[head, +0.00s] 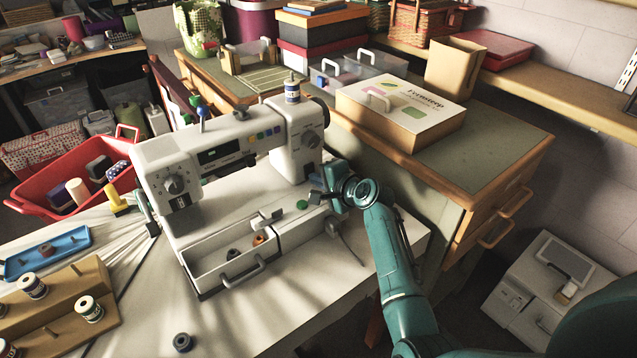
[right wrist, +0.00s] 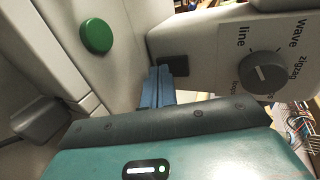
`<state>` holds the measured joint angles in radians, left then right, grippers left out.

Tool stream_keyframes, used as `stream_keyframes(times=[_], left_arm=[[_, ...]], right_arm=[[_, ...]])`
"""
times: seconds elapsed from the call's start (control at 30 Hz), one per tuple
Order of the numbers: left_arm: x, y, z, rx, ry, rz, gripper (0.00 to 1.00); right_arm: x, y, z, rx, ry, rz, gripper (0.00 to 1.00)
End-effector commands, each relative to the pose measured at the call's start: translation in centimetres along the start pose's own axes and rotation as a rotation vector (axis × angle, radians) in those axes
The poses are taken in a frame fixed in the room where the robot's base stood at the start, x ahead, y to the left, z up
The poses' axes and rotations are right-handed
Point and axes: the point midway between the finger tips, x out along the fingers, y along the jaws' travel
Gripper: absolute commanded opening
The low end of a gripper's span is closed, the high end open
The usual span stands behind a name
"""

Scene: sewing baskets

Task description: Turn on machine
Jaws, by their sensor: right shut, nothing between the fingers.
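The white sewing machine (head: 297,160) stands on the white table. A green round button (head: 302,205) sits on its base, and it shows large in the right wrist view (right wrist: 96,36). A grey dial (right wrist: 264,72) with the words line, zigzag and wave is on the machine's side. My right gripper (head: 325,197) is at the machine's right end, beside the green button and apart from it. Its blue fingers (right wrist: 158,86) are together with nothing between them. A small dark block (right wrist: 173,66) is by the fingertips; I cannot tell if they touch it. My left gripper is out of view.
An open drawer (head: 213,283) with small spools juts from the machine's front. A wooden spool rack (head: 62,318) and a blue tray (head: 45,254) are at the left. A red basket (head: 40,198) stands behind them. A wooden cabinet (head: 465,176) with a cardboard box (head: 402,124) is close behind my right arm.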

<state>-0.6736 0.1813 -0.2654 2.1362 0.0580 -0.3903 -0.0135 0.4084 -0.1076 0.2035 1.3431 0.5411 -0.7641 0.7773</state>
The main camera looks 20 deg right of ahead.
Motion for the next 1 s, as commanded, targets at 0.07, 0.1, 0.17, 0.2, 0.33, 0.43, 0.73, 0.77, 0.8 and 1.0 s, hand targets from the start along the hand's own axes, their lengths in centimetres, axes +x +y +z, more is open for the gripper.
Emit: stream_keyframes(times=[0.07,0.1,0.17,0.2,0.33,0.43,0.73,0.77,0.8,1.0], left_arm=[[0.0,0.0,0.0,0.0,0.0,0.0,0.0],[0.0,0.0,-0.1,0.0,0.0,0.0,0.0],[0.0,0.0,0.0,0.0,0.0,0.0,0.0],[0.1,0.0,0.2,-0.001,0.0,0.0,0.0],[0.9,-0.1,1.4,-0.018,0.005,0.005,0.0],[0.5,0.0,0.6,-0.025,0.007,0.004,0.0],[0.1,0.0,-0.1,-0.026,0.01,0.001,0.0],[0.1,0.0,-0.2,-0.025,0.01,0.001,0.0],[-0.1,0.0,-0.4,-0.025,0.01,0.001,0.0],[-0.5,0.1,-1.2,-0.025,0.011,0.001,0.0]], right_arm=[[0.0,0.0,0.0,0.0,0.0,0.0,0.0],[0.0,0.0,0.0,0.0,0.0,0.0,0.0],[0.0,0.0,0.0,0.0,0.0,0.0,0.0],[0.1,0.1,0.0,0.0,-0.001,-0.004,0.0],[0.7,0.6,0.0,0.0,-0.001,-0.048,0.0],[0.4,0.0,0.0,0.0,-0.001,-0.043,0.0],[0.2,-0.5,0.0,0.0,0.0,-0.043,0.0],[0.1,-0.7,0.0,0.0,0.0,-0.043,0.0],[0.0,-0.9,0.0,-0.001,0.0,-0.044,0.0],[-0.3,-1.7,0.0,-0.001,0.0,-0.045,0.0]])
